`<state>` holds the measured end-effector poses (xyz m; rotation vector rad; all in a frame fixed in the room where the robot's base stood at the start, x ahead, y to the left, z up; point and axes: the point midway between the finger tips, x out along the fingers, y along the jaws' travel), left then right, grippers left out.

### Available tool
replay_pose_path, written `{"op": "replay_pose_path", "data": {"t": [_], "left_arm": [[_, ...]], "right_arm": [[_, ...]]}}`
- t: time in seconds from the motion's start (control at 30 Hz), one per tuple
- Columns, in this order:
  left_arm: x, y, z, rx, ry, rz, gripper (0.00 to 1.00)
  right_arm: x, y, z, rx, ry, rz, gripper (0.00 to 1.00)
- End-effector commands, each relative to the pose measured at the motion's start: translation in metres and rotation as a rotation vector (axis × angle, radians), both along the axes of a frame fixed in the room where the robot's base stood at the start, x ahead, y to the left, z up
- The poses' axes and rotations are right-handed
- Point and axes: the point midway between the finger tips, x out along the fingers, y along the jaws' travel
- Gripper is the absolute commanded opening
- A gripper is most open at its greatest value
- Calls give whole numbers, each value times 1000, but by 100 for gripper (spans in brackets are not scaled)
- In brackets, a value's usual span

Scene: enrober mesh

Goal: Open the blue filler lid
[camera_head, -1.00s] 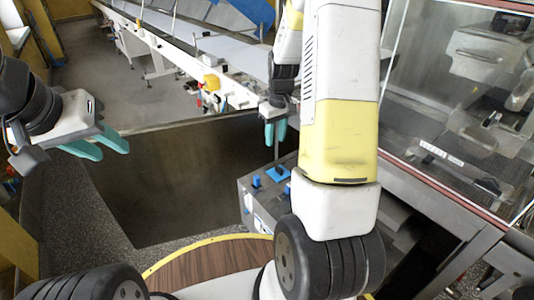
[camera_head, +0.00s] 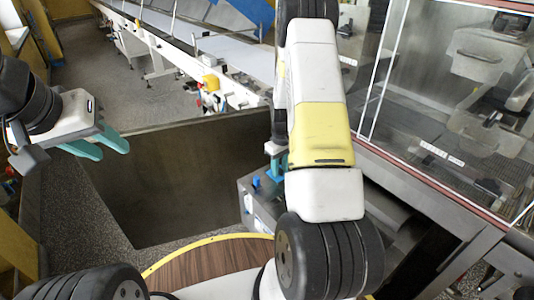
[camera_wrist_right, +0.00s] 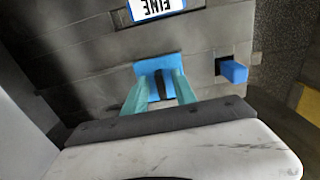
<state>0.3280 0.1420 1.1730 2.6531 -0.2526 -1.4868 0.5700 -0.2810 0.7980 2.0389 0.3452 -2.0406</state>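In the right wrist view a flat blue piece (camera_wrist_right: 158,63) with a dark upright bar in its middle sits on a grey panel. A second blue block (camera_wrist_right: 233,71) sticks out to its right; it also shows on the grey box in the head view (camera_head: 256,181). I cannot tell for certain which is the filler lid. My right gripper (camera_wrist_right: 160,78) is open, its teal fingers on either side of the flat piece's dark bar; contact is unclear. In the head view my right arm partly hides this gripper (camera_head: 274,168). My left gripper (camera_head: 108,146) is open and empty at the left.
The grey box (camera_head: 246,205) stands beside a glass-fronted machine (camera_head: 440,130) on the right. A conveyor (camera_head: 220,55) runs across the back. An upside-down label (camera_wrist_right: 155,8) is on the panel.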

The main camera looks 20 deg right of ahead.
Motion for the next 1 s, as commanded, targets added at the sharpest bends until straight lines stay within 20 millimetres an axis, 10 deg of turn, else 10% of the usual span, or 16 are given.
{"op": "replay_pose_path", "data": {"t": [0.2, 0.4, 1.0], "left_arm": [[0, 0, 0, 0, 0, 0, 36], [0, 0, 0, 0, 0, 0, 36], [0, 0, 0, 0, 0, 0, 36]], "right_arm": [[0, 0, 0, 0, -1, 0, 33], [0, 0, 0, 0, -1, 0, 0], [0, 0, 0, 0, -1, 0, 0]]}}
